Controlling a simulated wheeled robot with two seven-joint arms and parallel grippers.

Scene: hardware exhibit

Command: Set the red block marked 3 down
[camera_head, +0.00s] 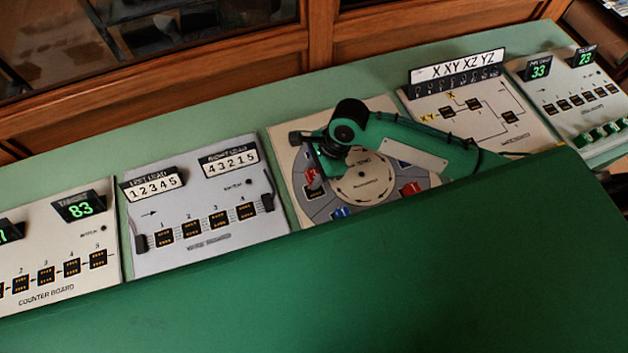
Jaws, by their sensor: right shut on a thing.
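My right gripper (316,166) reaches in from the right over the left side of a round dial board (363,181). It is shut on a red block (313,182), which shows just below the fingers at the dial's left sector. The block's number is too small to read, and I cannot tell whether it touches the board. A second red block (411,188) sits on the right side of the dial. A blue block (341,212) sits at the dial's lower left. My left gripper is not in view.
A panel with white number cards (190,250) stands left of the dial board, and a counter board (60,285) lies farther left. A circuit panel (480,115) with an upright letter sign (455,70) is to the right. The green front surface (350,290) is clear.

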